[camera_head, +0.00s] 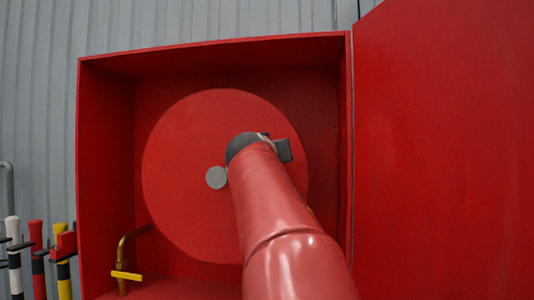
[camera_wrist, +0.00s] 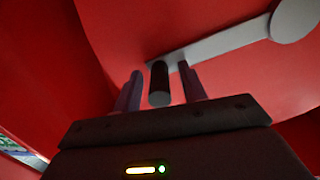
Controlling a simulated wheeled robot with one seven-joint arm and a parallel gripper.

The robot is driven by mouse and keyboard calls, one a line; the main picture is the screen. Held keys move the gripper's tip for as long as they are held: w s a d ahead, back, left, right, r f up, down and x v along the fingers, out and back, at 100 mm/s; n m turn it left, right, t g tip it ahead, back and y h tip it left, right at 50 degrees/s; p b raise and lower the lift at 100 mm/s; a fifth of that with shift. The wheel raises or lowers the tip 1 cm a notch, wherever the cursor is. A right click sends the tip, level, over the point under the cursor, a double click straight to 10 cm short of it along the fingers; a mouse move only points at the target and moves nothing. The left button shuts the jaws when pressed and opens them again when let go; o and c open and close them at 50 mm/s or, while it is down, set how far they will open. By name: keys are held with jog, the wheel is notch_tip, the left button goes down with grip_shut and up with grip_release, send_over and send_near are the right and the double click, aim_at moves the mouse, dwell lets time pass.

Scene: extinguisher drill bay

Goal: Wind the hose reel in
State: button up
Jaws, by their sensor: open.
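A round red hose reel (camera_head: 185,150) with a grey hub (camera_head: 216,177) sits inside an open red cabinet (camera_head: 104,180). In the wrist view a pale crank arm (camera_wrist: 225,43) runs from a round hub (camera_wrist: 295,18) to a dark cylindrical handle (camera_wrist: 158,88). My gripper (camera_wrist: 160,70) is open, with one finger on each side of the handle. A gap shows between the handle and each finger. In the head view my arm hides the crank and most of my gripper. No hose is clearly visible.
The cabinet's red door (camera_head: 440,150) stands open at the right. A brass valve with a yellow lever (camera_head: 127,275) is at the cabinet's lower left. Several striped posts (camera_head: 38,260) stand left of the cabinet. A grey corrugated wall (camera_head: 40,100) is behind.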

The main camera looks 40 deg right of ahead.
grip_shut()
jog(key=shift+r, duration=0.1)
dwell(0.3)
